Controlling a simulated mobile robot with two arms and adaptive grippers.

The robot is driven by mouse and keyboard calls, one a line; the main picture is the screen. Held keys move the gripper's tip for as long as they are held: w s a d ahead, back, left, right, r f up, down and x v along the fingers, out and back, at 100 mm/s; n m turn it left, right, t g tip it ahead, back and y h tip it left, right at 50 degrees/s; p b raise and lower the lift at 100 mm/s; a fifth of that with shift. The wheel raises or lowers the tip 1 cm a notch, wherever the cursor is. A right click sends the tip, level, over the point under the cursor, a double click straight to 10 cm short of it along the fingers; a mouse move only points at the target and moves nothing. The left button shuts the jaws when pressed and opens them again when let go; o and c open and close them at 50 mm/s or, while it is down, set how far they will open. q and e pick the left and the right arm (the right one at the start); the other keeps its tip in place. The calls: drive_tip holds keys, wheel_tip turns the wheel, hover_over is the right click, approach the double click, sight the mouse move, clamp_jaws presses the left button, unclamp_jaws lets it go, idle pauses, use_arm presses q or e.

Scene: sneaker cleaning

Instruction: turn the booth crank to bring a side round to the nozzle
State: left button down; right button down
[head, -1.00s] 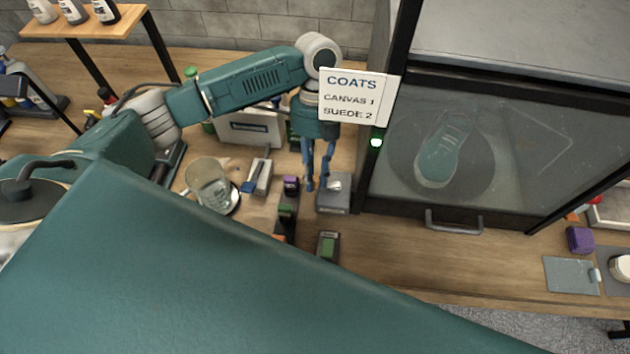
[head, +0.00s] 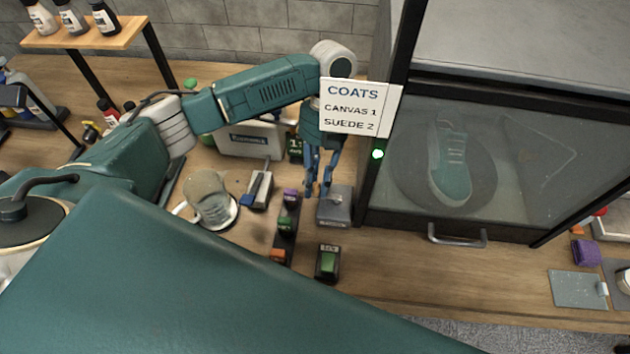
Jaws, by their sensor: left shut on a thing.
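The spray booth (head: 470,229) stands at the right with its glass front down. Behind the glass, a teal sneaker (head: 452,165) lies on a round dark turntable (head: 405,170), its lower end pointing down and slightly right. My left gripper (head: 317,190) points down beside the booth's left post, fingers close together at a small grey box (head: 335,212) with a light metal piece on top. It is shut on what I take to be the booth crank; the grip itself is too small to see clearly. I cannot make out the nozzle. My right gripper is out of view.
A COATS sign (head: 355,108) hangs by the post, above a green light (head: 377,154). A glass jug (head: 212,200), a brush (head: 258,187), a dark rack of coloured blocks (head: 285,247) and a green-topped block (head: 327,262) stand left of the booth. Bare wood lies in front.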

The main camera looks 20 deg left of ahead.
use_arm(q)
drive_tip(key=c, duration=1.6)
unclamp_jaws()
drive_tip(key=shift+d, duration=0.25)
drive_tip(key=shift+c, duration=0.2)
drive_tip(key=shift+w+a+r, duration=0.1)
drive_tip(key=shift+w+r, duration=0.05)
drive_tip(key=shift+r, duration=0.25)
drive_tip(key=v, duration=1.1)
drive_tip(key=shift+r, duration=0.2)
